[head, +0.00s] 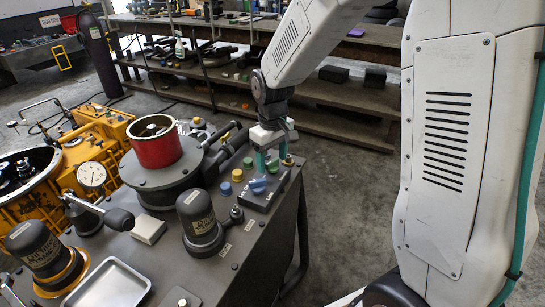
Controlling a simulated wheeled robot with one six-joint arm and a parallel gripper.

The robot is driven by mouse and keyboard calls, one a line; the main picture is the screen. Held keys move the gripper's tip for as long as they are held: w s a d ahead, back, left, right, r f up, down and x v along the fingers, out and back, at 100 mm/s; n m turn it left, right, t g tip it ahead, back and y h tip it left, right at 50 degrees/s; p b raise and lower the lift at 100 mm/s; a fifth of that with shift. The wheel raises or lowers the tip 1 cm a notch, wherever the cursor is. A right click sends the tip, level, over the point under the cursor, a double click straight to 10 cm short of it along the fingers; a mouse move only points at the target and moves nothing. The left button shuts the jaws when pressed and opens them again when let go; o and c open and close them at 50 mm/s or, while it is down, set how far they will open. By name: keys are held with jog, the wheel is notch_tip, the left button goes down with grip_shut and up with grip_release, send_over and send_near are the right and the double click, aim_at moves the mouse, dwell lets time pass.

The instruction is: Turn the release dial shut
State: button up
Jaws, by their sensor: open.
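The release dial, a blue knob (258,186), sits on a dark labelled plate (262,197) at the right edge of the grey bench top. The white print on the plate is too small to read surely, and I cannot tell the dial's exact setting. My gripper (267,172) points down with two teal fingers just behind and above the dial. The fingers are apart, with nothing seen between them. They appear clear of the knob, though the exact gap is hard to judge.
Blue (225,188), yellow (237,175) and green (248,162) buttons stand left of the plate. A brass knob (289,160) is right of my fingers. A red cylinder (156,145) and a black capped unit (200,220) stand further left. Open floor lies right of the bench.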

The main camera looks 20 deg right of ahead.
jog(key=c, duration=1)
jog(key=shift+m, duration=0.4)
jog(key=m, duration=1.3)
jog(key=shift+m, duration=0.3)
jog(key=o, duration=1)
